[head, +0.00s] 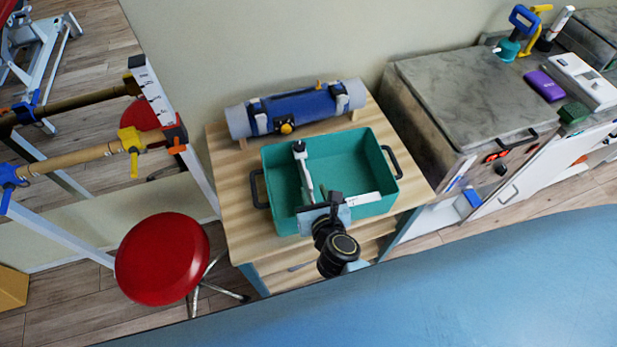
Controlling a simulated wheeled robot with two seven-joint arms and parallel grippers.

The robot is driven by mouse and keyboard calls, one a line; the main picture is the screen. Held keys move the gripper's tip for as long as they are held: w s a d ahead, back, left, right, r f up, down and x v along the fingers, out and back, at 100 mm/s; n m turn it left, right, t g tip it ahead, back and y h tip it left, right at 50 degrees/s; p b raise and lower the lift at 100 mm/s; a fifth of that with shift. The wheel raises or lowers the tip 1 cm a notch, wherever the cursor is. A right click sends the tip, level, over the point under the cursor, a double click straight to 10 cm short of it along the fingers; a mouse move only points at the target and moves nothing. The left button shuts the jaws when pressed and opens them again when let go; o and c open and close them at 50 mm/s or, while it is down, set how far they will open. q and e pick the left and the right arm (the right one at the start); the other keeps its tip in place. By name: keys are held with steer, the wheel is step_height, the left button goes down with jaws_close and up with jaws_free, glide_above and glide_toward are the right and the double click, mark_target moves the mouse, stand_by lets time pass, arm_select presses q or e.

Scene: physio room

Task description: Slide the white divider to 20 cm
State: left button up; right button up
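The white divider (304,172) stands across the teal bin (268,165) in its left part, running from the back wall towards the front wall. A dark fitting sits at its back end. A white strip (366,199), perhaps a scale, lies along the front rim; its marks are too small to read. My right gripper (330,201) is at the front rim, over or beside the divider's front end, which it partly hides. Its fingers are too small and overlapped to show whether they grip the divider. My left gripper is not in view.
The bin has black side handles (391,161) and stands on a wooden table (228,195). A blue roll (296,109) lies behind it. A red stool (162,258) is left, a grey-topped cabinet (470,95) right, and a blue padded surface (480,285) in front. The bin looks otherwise empty.

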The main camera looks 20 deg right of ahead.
mark_target(309, 180)
steer(key=b+x, duration=0.1)
steer(key=x, duration=0.6)
jaws_close()
